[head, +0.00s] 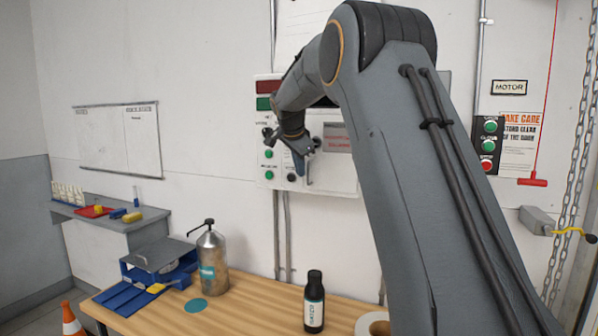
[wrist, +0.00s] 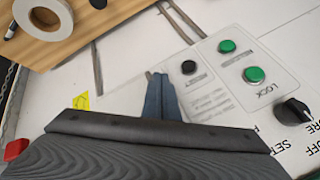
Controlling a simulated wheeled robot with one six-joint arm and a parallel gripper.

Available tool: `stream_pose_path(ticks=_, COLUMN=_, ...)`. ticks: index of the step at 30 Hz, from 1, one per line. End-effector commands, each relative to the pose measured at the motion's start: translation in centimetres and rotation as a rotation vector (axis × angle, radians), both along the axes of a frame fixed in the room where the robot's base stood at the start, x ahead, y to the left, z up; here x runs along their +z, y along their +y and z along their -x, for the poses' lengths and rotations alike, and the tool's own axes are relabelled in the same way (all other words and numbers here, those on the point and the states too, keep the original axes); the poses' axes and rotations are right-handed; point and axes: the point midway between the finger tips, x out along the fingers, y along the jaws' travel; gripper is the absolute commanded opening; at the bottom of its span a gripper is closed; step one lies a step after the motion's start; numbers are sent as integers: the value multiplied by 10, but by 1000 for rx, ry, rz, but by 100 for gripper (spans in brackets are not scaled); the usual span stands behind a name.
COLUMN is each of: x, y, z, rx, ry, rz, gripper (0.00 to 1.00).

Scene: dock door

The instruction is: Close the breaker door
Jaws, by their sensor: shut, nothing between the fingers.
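The breaker door (head: 335,172) is the pale panel with a red-lettered label, on the right part of the grey-white control box (head: 268,130) on the wall. My arm covers part of it, and I cannot tell whether it stands ajar or flush.
Green buttons (wrist: 254,74) and a black rotary knob (wrist: 293,110) are on the box face. Below is a wooden bench (head: 255,305) with a metal can (head: 212,262), a dark bottle (head: 314,302), a tape roll (head: 374,325) and blue bins (head: 150,280). A chain (head: 580,150) hangs at right.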

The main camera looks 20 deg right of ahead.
Motion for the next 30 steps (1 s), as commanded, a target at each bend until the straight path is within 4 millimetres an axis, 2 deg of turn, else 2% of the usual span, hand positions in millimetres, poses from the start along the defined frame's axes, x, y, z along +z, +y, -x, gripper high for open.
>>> stream_pose_path(ticks=12, x=0, y=-1, z=-10, rx=-51, ry=0, rz=0, gripper=0)
stream_pose_path(ticks=30, x=0, y=3, z=-8, rx=-53, ry=0, rz=1, gripper=0)
